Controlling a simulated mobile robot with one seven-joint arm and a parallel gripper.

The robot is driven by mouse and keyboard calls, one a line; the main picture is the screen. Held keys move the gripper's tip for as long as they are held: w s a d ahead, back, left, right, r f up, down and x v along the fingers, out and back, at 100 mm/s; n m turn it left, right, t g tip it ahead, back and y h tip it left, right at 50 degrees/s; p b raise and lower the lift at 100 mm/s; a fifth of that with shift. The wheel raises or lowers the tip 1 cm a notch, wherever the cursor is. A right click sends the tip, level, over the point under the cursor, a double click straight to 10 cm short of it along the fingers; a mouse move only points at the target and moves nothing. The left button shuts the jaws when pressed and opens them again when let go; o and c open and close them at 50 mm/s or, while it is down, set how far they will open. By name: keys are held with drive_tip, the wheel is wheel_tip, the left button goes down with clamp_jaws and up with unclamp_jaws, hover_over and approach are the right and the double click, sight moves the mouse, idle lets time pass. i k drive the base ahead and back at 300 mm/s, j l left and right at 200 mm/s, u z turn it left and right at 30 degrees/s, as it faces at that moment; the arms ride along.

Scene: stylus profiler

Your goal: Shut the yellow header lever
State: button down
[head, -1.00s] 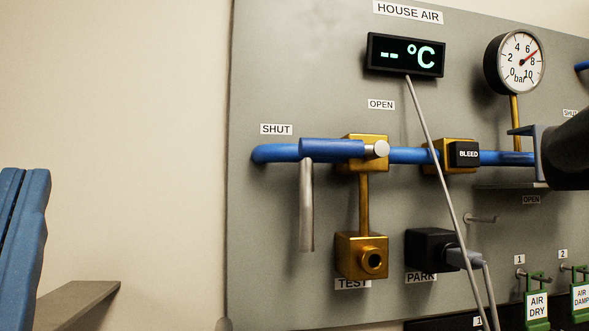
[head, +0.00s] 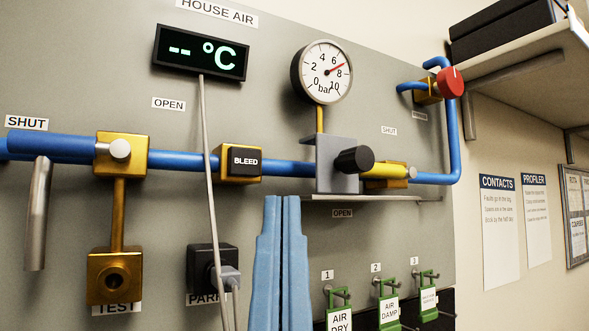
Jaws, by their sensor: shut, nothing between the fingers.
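The yellow header lever (head: 390,169) lies about level along the blue pipe at the right part of the panel. Its round pivot is at its right end. Its left end is hidden behind a black knob and a grey bracket. A SHUT label (head: 389,130) is above the lever and an OPEN label (head: 342,213) is below it to the left. My gripper (head: 282,198) points up at the bottom middle, its blue fingers together and empty. It appears left of and below the lever, apart from it in the picture.
The black knob (head: 355,160) and grey bracket (head: 337,172) stand out from the panel left of the lever. A thin ledge (head: 375,198) runs below. A grey cable (head: 209,150) hangs at the left. A red knob (head: 451,82) and green-tagged hooks (head: 389,300) are nearby.

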sight(379, 171)
drive_tip(key=z, duration=0.4)
drive_tip(key=i+l+u, duration=0.15)
drive_tip(key=i+l, duration=0.6)
